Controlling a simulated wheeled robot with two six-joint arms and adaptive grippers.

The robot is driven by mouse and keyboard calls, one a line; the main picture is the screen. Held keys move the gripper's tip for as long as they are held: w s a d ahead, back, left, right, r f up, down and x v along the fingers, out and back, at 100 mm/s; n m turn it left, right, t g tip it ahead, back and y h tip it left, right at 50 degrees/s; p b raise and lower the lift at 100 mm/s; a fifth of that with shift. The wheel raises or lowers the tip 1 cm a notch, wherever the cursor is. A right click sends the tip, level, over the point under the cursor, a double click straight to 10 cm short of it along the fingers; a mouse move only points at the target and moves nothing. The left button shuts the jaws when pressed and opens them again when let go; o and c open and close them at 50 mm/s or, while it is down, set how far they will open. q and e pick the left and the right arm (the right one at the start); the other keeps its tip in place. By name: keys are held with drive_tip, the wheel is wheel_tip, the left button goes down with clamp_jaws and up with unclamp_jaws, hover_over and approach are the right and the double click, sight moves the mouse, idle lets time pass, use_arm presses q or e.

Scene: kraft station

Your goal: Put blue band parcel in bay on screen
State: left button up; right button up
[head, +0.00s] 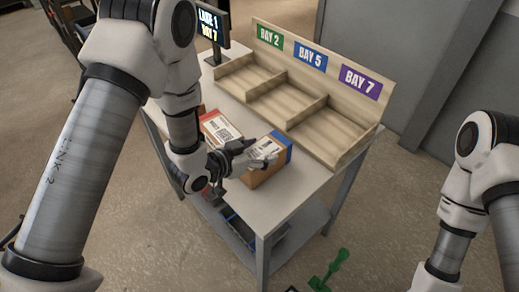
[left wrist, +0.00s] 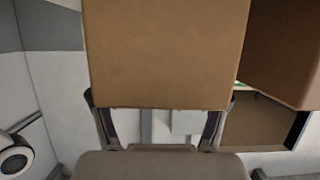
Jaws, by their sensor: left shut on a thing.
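The blue band parcel (head: 268,172) is a brown box with a blue band at its right end and a white label on top. My left gripper (head: 252,160) is shut on it near the table's front edge; I cannot tell whether it touches the table. In the left wrist view the brown parcel (left wrist: 168,55) fills the space between the fingers (left wrist: 160,118). The screen (head: 209,25), partly hidden by my left arm, reads BAY 7. Bay 7 (head: 327,133), under the purple sign (head: 360,82), is the rightmost compartment and looks empty. My right gripper is out of view.
A red-banded parcel (head: 213,124) lies just left of the held one. Bay 2 (head: 248,80) and Bay 5 (head: 284,104) look empty, with low wooden dividers between bays. The table (head: 310,181) is bare at right. A blue crate (head: 238,226) sits on the lower shelf.

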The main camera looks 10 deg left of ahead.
use_arm(q)
drive_tip(key=shift+f, duration=0.15)
drive_tip(key=o, duration=1.5)
drive_tip(key=shift+c, duration=0.2)
drive_tip(key=shift+s+a+r, duration=0.1)
drive_tip(key=shift+r, duration=0.15)
drive_tip(key=p+v, duration=0.5)
drive_tip(key=v, duration=0.6)
drive_tip(key=shift+s, duration=0.4)
